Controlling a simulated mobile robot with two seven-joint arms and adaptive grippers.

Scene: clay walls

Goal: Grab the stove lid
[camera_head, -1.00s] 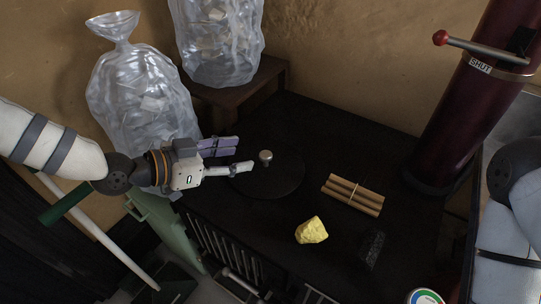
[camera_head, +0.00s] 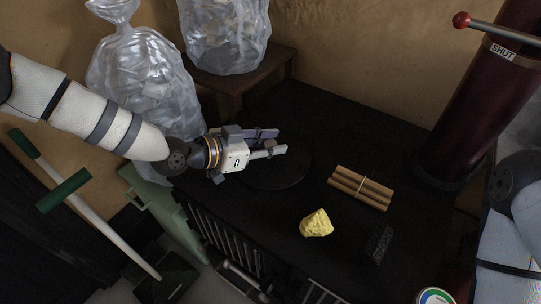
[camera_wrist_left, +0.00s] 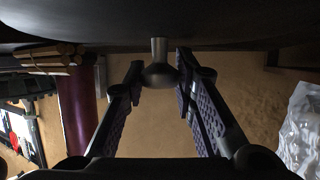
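The stove lid (camera_head: 287,178) is a flat dark round disc on the black stove top in the head view. Its knob is hidden there behind my left gripper (camera_head: 279,143). In the left wrist view, the dark lid (camera_wrist_left: 220,28) fills the top and its metal knob (camera_wrist_left: 160,74) shows between my left fingertips. The left gripper is open, its two fingers apart on either side of the knob. I see no clear grip on it. My right gripper is not in view; only part of my right arm shows at the right edge.
A bundle of tan sticks (camera_head: 360,187), a yellow lump (camera_head: 316,223) and a dark block (camera_head: 379,243) lie right of the lid. Clear bags (camera_head: 145,85) stand behind and left. A dark red pipe (camera_head: 470,110) rises at the right.

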